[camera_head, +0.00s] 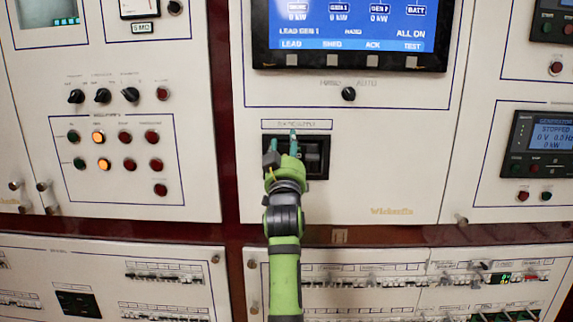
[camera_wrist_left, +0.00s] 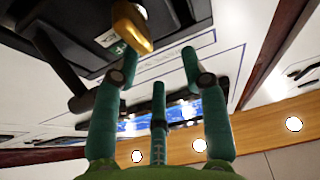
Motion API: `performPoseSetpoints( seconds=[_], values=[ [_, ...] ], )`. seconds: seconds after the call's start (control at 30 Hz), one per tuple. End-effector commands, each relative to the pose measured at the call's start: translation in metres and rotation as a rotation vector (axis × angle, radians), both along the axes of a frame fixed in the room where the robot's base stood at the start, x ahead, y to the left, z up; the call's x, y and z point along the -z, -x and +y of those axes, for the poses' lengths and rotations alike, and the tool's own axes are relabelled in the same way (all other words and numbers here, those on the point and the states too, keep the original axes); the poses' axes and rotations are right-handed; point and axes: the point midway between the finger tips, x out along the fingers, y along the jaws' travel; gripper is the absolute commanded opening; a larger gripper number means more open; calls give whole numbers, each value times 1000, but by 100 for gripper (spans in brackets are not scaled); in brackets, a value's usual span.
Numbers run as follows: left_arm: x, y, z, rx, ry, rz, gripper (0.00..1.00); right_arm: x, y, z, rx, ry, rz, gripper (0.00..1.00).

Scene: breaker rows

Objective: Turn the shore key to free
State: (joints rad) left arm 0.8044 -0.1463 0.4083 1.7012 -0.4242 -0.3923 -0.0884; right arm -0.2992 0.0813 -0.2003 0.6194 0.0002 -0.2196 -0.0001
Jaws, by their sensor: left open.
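The black shore supply unit (camera_head: 314,172) is set in the white panel below the big screen. My left gripper (camera_head: 285,146) is in front of its left part and hides some of it. In the left wrist view my teal fingers (camera_wrist_left: 160,62) are spread, with nothing between them. A rounded gold piece (camera_wrist_left: 132,27), which may be the shore key, stands out from the black unit (camera_wrist_left: 85,25) beside the left fingertip. I cannot tell whether they touch. Its setting cannot be read. In the head view my gripper largely hides this spot. My right gripper is not in view.
Above the unit are a small black selector (camera_head: 348,94) and a blue screen (camera_head: 352,28). Knobs and lit buttons (camera_head: 98,137) fill the left panel. A generator display (camera_head: 546,140) is at right. Breaker rows (camera_head: 165,277) run below. The white panel right of the unit is bare.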

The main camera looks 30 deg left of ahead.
Motion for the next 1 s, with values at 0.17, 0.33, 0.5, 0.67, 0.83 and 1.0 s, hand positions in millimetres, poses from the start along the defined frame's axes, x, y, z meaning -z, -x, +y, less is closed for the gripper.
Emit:
performPoseSetpoints(
  seconds=[0.17,0.33,0.5,0.67,0.83,1.0],
  values=[
    [-33,0,0,0,-2,-2,44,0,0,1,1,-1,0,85],
    [-48,0,0,0,-1,0,44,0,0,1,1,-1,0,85],
    [-50,0,0,0,0,1,44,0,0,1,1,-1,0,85],
    [-50,0,0,0,0,1,44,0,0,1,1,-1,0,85],
    [-50,0,0,0,0,1,44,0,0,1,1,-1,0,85],
    [-50,0,0,1,0,1,44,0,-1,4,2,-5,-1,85]
  ],
)
